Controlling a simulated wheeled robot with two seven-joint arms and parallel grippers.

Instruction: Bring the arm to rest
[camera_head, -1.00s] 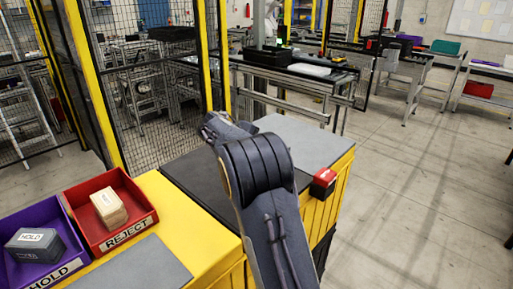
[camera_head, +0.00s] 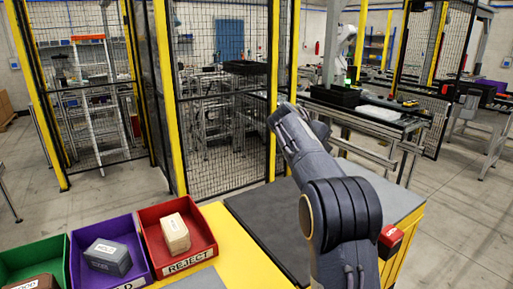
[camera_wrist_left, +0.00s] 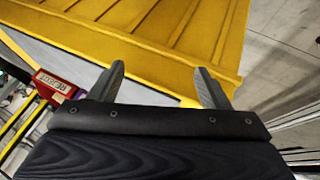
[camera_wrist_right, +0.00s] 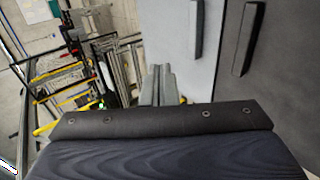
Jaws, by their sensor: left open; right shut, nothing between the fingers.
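My right arm (camera_head: 335,215) rises from the lower right in the head view, across the yellow bench. No gripper fingers can be made out there. In the right wrist view my right gripper (camera_wrist_right: 161,68) is shut with its fingers together and empty, with grey surfaces to the right of them. My left gripper (camera_wrist_left: 159,68) is open and empty in the left wrist view, in front of a yellow panelled side (camera_wrist_left: 185,35). My left arm is not in the head view.
A red REJECT bin (camera_head: 203,252) holds a tan box (camera_head: 175,233). A purple bin (camera_head: 137,263) holds a grey box (camera_head: 107,257). A green bin (camera_head: 62,252) stands at far left. A small red box (camera_head: 391,240) is right of my arm. Mesh fencing (camera_head: 222,140) stands behind.

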